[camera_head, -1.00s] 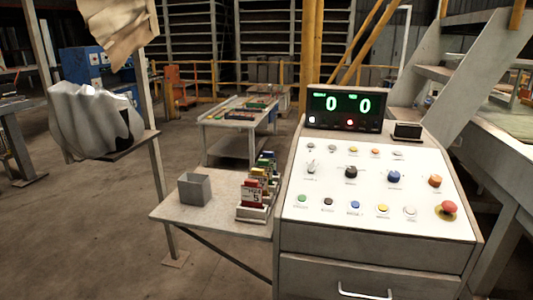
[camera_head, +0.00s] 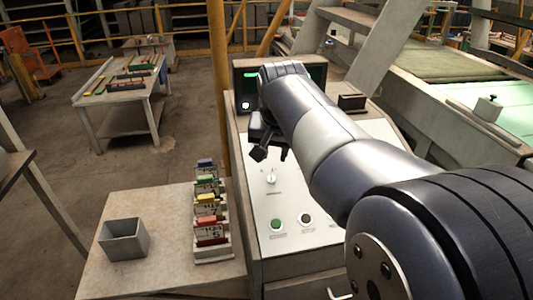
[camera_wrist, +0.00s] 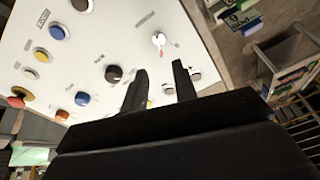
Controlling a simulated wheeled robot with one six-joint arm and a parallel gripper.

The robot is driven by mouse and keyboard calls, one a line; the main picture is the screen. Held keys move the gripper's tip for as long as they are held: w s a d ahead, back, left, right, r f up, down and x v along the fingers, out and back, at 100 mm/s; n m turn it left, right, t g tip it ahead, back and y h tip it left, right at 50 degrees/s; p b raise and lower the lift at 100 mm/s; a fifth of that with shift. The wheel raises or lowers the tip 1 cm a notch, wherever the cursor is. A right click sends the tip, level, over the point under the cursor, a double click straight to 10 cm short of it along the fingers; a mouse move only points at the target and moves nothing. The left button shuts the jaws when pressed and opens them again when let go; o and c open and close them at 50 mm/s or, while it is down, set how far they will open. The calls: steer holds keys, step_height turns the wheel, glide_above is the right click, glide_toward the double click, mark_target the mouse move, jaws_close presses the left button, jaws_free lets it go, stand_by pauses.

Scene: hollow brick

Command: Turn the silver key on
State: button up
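The silver key (camera_head: 271,176) stands on the white sloped panel (camera_head: 262,213) near its left edge. It also shows in the wrist view (camera_wrist: 158,41), with a small red mark beside it. My gripper (camera_head: 270,154) is above the upper left of the panel, between the key and the display. In the wrist view my gripper (camera_wrist: 160,72) has its two dark fingers apart, with nothing between them. The key lies beyond the fingertips, apart from them. My arm hides much of the panel's right side in the head view.
A black knob (camera_wrist: 113,73) and blue knob (camera_wrist: 82,99) share the key's row. The display (camera_head: 247,86) rises behind.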

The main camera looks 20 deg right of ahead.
mark_target(272, 173)
steer(key=p+x, duration=0.1)
steer(key=x, duration=0.9)
steer(key=shift+f, duration=0.2)
jaws_close()
